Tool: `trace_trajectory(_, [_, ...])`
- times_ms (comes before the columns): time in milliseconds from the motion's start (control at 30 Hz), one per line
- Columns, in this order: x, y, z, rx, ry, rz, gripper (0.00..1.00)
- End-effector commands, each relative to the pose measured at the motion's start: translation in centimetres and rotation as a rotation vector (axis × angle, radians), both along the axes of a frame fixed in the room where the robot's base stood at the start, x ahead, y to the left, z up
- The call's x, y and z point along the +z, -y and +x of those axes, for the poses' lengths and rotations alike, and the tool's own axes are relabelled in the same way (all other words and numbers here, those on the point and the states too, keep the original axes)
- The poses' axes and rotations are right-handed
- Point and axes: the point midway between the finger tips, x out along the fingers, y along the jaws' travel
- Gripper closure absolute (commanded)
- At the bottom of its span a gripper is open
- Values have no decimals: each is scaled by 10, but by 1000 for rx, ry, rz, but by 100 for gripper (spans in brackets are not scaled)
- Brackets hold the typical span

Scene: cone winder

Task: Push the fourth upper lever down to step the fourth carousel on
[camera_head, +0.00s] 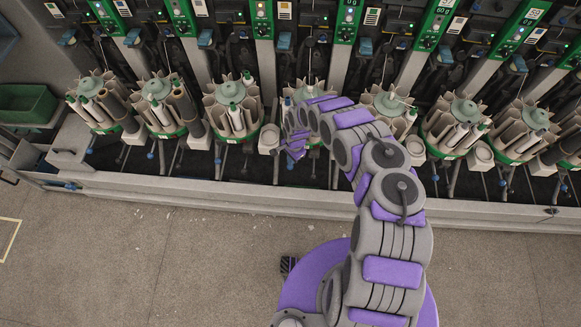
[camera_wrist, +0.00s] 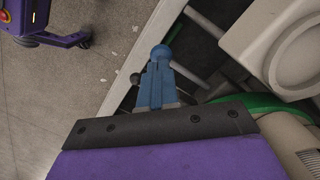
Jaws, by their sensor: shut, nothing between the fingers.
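The fourth carousel (camera_head: 288,104), counted from the left, is largely covered by my arm in the head view. A blue lever (camera_head: 284,42) stands above it on the machine front, apart from my arm. My gripper (camera_head: 295,152) is low at the front of that carousel. In the wrist view, blue fingers (camera_wrist: 160,68) project from a dark plate and look pressed together, with nothing visible between them. Part of a green carousel rim (camera_wrist: 262,104) shows close to the fingers. The head view does not clearly show whether the gripper touches anything.
Similar carousels, such as the third one (camera_head: 232,106), stand closely on both sides. A pale box (camera_head: 268,139) sits left of my gripper, also large in the wrist view (camera_wrist: 285,45). The machine's front ledge (camera_head: 200,195) runs across; the floor (camera_head: 120,255) before it is mostly clear.

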Motion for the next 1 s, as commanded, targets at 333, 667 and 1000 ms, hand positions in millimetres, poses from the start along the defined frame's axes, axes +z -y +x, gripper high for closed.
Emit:
trace_trajectory(333, [-16, -2, 0, -1, 3, 0, 100])
trace_trajectory(667, [-21, -2, 0, -1, 2, 2, 100])
trace_trajectory(1000, [-47, -2, 0, 0, 1, 0, 100])
